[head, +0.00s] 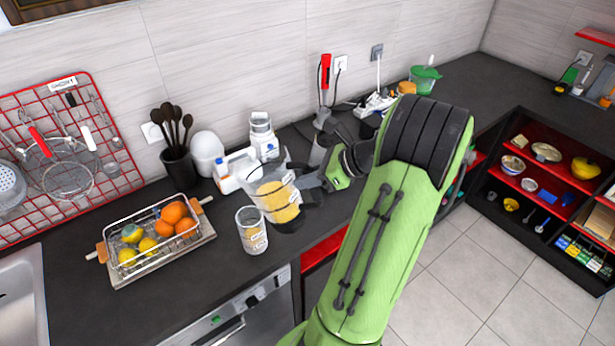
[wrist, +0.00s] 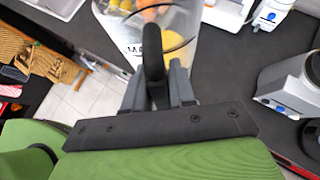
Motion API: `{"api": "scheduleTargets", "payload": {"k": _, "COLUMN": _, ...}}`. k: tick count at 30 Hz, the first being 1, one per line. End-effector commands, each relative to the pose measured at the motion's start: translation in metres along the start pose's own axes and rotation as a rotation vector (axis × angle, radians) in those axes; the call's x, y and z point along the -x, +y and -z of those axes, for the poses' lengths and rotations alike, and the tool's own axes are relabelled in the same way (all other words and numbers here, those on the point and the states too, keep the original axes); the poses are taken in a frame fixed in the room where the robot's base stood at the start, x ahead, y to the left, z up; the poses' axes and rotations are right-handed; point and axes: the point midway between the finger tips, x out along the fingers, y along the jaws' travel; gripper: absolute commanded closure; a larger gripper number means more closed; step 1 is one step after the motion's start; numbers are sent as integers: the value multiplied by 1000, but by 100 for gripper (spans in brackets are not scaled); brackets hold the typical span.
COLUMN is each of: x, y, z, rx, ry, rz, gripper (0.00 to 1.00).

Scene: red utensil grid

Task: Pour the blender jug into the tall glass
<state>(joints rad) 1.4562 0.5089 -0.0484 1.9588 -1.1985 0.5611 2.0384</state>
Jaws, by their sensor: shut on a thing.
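The clear blender jug (head: 282,203) holds a yellow-orange content. The tall glass (head: 252,232) stands upright on the dark counter just left of and below the jug, with some yellow-orange content and a label. My gripper (head: 308,183) is at the jug's right side. In the wrist view my gripper (wrist: 155,90) is shut on the jug's dark handle, and part of the jug (wrist: 185,40) shows beyond it. I cannot see a stream between jug and glass clearly.
A wire basket of fruit (head: 124,262) on a board stands left of the glass. A dark pot of spoons (head: 181,170) and white containers (head: 228,172) stand behind. The counter's front edge (head: 300,268) is close. Some bare counter lies in front of the basket.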

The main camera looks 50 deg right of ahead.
Motion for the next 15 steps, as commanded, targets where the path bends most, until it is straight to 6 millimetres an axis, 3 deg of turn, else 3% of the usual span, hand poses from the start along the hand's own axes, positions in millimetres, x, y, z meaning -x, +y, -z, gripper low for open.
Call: {"api": "scheduleTargets", "payload": {"k": 15, "x": 5, "y": -1, "z": -10, "rx": 8, "ry": 68, "rz": 0, "gripper": 100}}
